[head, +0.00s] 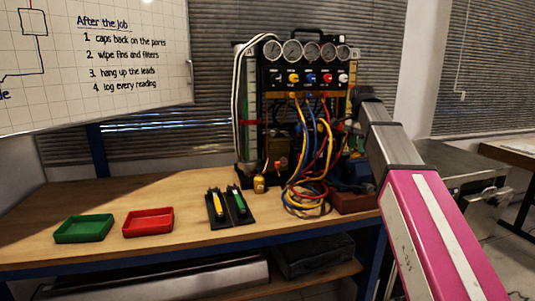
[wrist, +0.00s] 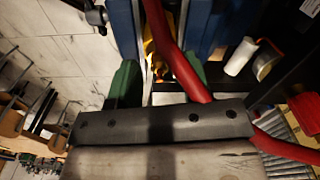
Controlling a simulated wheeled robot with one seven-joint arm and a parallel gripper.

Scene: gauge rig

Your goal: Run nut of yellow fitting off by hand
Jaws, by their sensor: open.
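In the head view a yellow hose (head: 297,112) hangs from the yellow-marked port of the gauge rig (head: 316,79). Its fitting is too small there for me to make out the nut. My arm reaches in from the right to the rig's right side, and its end is partly hidden there. In the wrist view my gripper (wrist: 158,75) is open, with a green finger on each side. A yellow part (wrist: 149,42) shows between and beyond the fingers, partly behind a red hose (wrist: 182,60). I cannot tell whether it is the fitting, or whether the fingers touch anything.
A green tray (head: 84,229), a red tray (head: 148,222) and a black holder with yellow and green tools (head: 229,206) stand on the bench. A small yellow bottle-like item (head: 259,184) stands near the rig. Looped hoses crowd the rig's front; the bench's front left is clear.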

